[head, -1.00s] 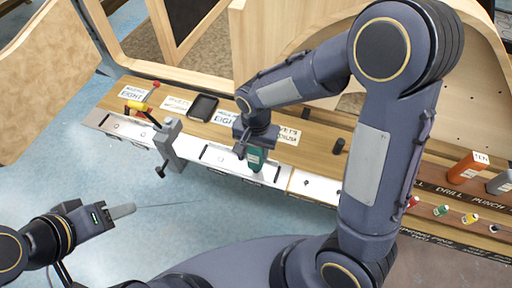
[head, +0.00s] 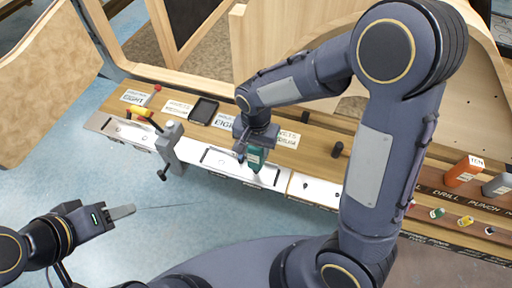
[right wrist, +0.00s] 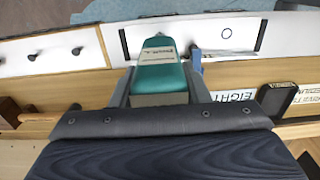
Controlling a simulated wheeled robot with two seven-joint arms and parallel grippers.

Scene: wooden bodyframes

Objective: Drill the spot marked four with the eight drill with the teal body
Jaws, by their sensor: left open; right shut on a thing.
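The teal-bodied drill (head: 256,160) is held in my right gripper (head: 254,150) over the white strip along the bench's front edge. In the right wrist view the teal drill (right wrist: 160,78) sits between the two fingers, with a pale label on it. The drill's tip is hidden there. I cannot read a mark "four" in either view. My left gripper (head: 122,211) is open and empty, over the blue floor at the lower left.
A grey clamp (head: 170,148) stands at the strip's edge, left of the drill. A yellow-handled tool (head: 140,111), a black tray (head: 204,110) and paper labels lie on the bench. Orange (head: 464,171) and grey bottles stand at the right. A dark peg (head: 337,149) stands right of the drill.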

